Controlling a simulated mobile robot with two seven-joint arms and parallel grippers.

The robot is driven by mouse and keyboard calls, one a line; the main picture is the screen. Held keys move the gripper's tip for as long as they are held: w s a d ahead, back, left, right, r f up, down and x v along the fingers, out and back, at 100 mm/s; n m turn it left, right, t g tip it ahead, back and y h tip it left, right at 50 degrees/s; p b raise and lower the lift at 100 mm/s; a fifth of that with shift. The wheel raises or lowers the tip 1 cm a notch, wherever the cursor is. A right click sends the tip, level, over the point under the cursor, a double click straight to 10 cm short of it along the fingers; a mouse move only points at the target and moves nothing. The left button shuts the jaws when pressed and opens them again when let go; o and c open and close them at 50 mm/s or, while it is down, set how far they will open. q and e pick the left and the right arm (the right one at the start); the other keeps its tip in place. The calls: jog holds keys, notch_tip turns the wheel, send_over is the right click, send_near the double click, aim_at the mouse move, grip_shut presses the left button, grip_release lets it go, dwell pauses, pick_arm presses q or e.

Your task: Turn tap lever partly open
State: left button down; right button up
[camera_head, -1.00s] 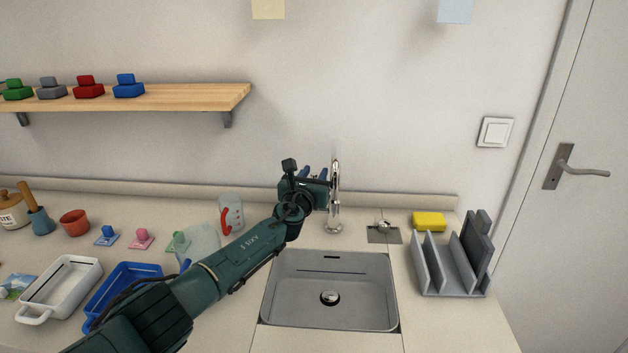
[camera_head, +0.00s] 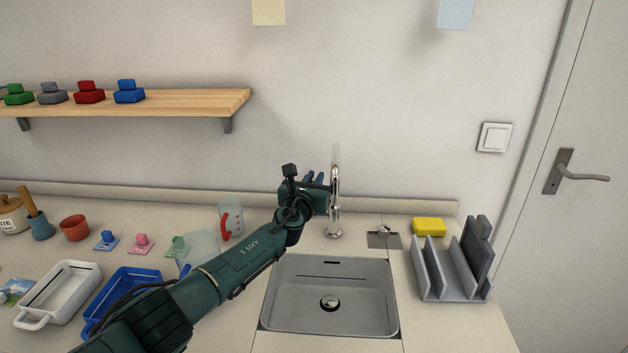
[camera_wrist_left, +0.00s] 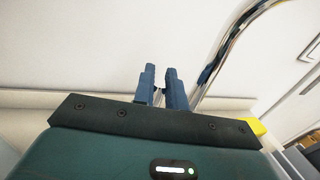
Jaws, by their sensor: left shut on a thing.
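The chrome tap (camera_head: 335,205) stands behind the sink, its tall curved spout upright. My left gripper (camera_head: 317,178) is at the tap's left side, its blue fingers partly hidden behind my wrist. In the left wrist view the two fingertips (camera_wrist_left: 164,86) stand close together, with a small dark piece between them low down. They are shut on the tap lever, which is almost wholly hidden. The tap's curved spout (camera_wrist_left: 228,52) rises just right of the fingers in that view. My right gripper is not in view.
The sink (camera_head: 330,292) is empty. Right of the tap are a small metal plate (camera_head: 378,241), a yellow sponge (camera_head: 429,227) and a grey rack (camera_head: 440,290). A measuring jug (camera_head: 237,219) and a blue tray (camera_head: 126,283) are on the left. A shelf (camera_head: 180,102) hangs above.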

pick_arm(q)
jog(key=f+b, duration=0.1)
jog(key=b, duration=0.2)
jog(key=shift+s+t, duration=0.3)
jog(key=shift+t, duration=0.1)
jog(key=s+m+t+h+b, duration=0.1)
jog(key=s+t+b, duration=0.2)
jog(key=b, duration=0.8)
jog(key=shift+s+r+b, duration=0.1)
jog(key=shift+r+b, duration=0.05)
jog(key=shift+b, duration=0.25)
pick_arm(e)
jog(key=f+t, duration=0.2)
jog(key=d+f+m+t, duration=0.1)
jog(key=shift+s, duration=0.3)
pick_arm(q)
jog(key=c, duration=1.5)
grip_release()
